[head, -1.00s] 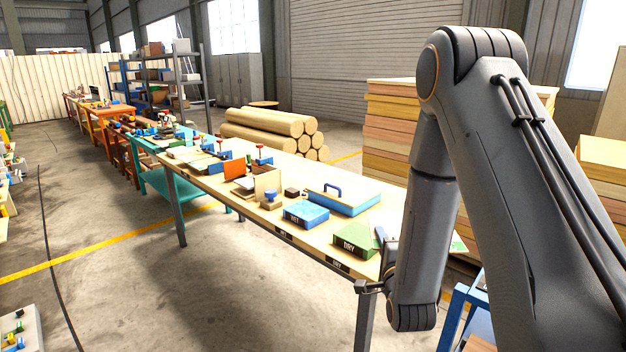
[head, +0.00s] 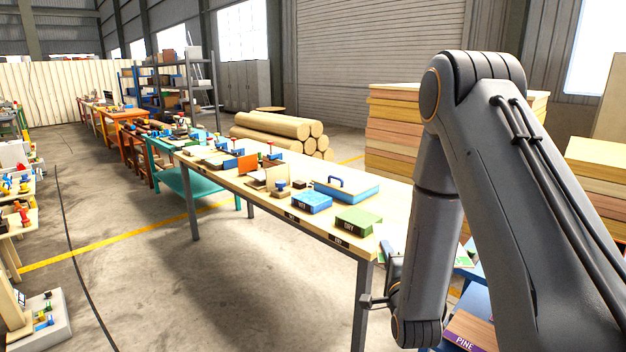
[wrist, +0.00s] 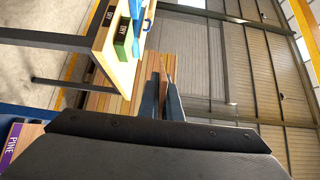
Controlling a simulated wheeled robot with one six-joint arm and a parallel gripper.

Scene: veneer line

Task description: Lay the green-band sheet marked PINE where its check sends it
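My gripper (wrist: 162,98) points ahead in the wrist view. A brown wood sheet marked PINE (head: 465,333) lies low at the right, partly behind my arm. Its band is purple; it also shows at the left edge of the wrist view (wrist: 12,143). A green DRY block (head: 357,220) and a blue WET block (head: 311,202) stand on the long table.
The long table (head: 330,239) runs away to the left, its near end beside my arm. A blue case with a handle (head: 346,190) and small tools lie on it. Board stacks (head: 388,131) and logs (head: 275,126) stand behind.

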